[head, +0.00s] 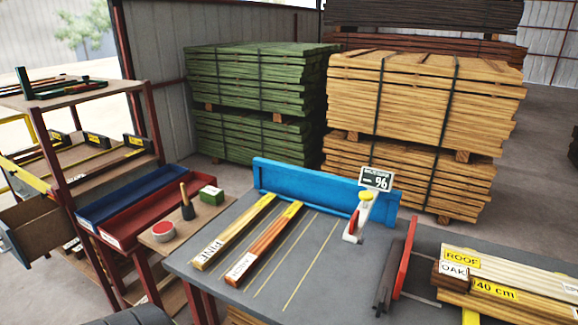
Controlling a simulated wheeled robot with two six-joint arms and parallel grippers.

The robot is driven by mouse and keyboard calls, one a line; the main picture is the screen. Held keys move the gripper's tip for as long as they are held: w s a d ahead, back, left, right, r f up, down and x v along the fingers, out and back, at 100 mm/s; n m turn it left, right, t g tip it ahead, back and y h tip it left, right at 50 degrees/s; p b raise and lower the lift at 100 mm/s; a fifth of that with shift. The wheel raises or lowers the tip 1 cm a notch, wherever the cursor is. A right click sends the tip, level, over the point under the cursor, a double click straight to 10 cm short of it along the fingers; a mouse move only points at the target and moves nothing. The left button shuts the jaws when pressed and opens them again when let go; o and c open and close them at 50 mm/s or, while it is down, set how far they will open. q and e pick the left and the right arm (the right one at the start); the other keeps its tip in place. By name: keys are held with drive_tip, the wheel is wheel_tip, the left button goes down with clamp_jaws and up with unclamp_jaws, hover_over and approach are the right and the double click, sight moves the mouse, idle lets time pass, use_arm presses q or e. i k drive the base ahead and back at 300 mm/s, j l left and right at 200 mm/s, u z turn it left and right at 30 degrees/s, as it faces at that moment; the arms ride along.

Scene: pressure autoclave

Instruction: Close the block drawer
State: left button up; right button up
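At the far left, a wooden drawer-like box (35,228) with a dark end juts out from the side of the dark red rack; it looks pulled out, and its inside is mostly hidden. A long blue drawer or tray (130,192) and a long red one (150,206) lie side by side at the rack's lower level, with white labels on their near ends. I cannot read those labels or tell which of these is the block drawer. Neither of my grippers shows in the head view.
A side shelf (165,243) holds a round red-rimmed tin, a brush and a green box. The grey workbench (300,262) carries wooden strips, a blue back fence (325,192) and a white-and-red device. Labelled boards (510,280) lie at right. Timber stacks (425,105) stand behind.

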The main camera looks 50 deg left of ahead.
sight(31, 229)
drive_tip(key=u, duration=3.35)
drive_tip(key=i+j+z, duration=0.15)
drive_tip(key=i, duration=0.25)
drive_tip(key=i+j+z, duration=0.1)
drive_tip(key=i, duration=0.35)
drive_tip(key=i+j+z, duration=0.15)
drive_tip(key=i+j, duration=0.15)
drive_tip(key=i, duration=0.1)
